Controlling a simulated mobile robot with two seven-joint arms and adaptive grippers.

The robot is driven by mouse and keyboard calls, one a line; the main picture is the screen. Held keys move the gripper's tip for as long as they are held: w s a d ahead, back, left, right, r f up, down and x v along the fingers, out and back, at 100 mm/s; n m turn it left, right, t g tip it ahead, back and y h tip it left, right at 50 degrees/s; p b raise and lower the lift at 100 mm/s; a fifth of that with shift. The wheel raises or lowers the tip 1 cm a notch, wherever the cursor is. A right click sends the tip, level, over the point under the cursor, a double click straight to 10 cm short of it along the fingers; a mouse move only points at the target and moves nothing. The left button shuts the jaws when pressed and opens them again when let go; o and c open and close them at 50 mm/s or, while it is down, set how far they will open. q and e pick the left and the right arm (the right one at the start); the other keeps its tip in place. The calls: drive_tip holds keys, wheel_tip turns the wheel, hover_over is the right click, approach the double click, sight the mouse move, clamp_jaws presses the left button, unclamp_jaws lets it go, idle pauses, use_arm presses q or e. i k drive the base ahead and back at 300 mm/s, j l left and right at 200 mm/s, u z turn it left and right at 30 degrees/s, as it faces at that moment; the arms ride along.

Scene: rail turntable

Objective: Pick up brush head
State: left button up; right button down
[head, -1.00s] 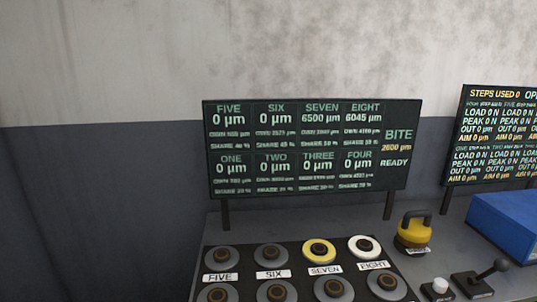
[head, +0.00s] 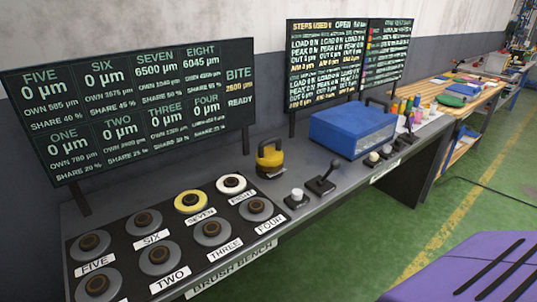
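No gripper of mine shows in the head view. Several round brush stations with labels sit on the brush bench (head: 110,222) at the lower left. Most are grey with dark hubs, such as the one labelled FOUR (head: 256,210). The SEVEN station has a yellow disc (head: 191,195) and the EIGHT station a white disc (head: 231,179). A yellow block with a dark handle (head: 270,158) stands behind them on the bench. I cannot tell for sure which of these is the brush head.
A display board (head: 130,105) stands behind the stations, a second board (head: 350,62) farther right. A blue box (head: 352,128), a lever (head: 321,180) and a white button (head: 296,196) are on the bench. Green floor (head: 440,210) lies open at the right.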

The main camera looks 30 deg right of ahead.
sight(268, 159)
drive_tip(key=z, duration=1.25)
